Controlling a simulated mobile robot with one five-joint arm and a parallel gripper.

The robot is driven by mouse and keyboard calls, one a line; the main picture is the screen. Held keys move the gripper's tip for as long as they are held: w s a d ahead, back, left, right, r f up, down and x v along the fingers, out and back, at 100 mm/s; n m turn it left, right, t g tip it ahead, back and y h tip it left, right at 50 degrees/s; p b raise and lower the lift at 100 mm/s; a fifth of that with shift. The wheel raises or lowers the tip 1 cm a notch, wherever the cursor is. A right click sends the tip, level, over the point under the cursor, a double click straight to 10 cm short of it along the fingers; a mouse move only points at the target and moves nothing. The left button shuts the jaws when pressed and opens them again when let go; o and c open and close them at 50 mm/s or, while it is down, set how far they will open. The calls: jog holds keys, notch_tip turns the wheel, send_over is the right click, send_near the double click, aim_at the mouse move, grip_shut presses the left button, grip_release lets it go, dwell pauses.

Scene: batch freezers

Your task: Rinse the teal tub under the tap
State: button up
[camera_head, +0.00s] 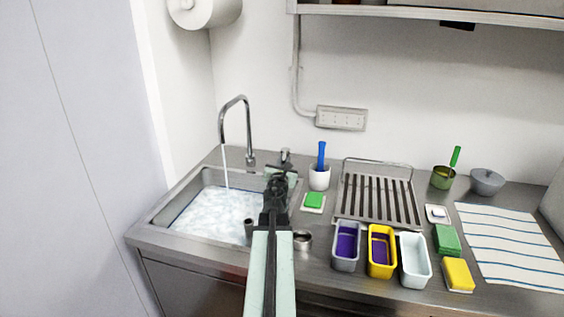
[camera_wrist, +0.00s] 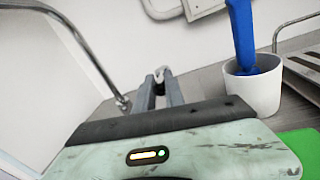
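No strongly teal tub shows. The closest in colour is an empty-looking pale blue-white tub (camera_head: 415,260), upright at the right end of a row of tubs on the counter. The tap spout (camera_head: 236,101) runs a stream of water into the sink (camera_head: 178,222), which holds foamy water. My gripper (camera_head: 280,172) is over the sink's right edge, behind which a small tap lever (camera_head: 285,155) stands. In the wrist view a narrow gap shows between my fingers (camera_wrist: 159,80), with a small pale metal piece at their tips. Whether they grip it is unclear.
A grey tub (camera_head: 345,262) and a yellow tub (camera_head: 382,270), both purple inside, stand left of the pale one. A white cup (camera_head: 319,178) with a blue brush and a drying rack (camera_head: 378,200) stand behind. A striped towel (camera_head: 510,245) lies right.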

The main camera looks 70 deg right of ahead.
jog(key=o, duration=0.4)
jog(key=shift+r, duration=0.1)
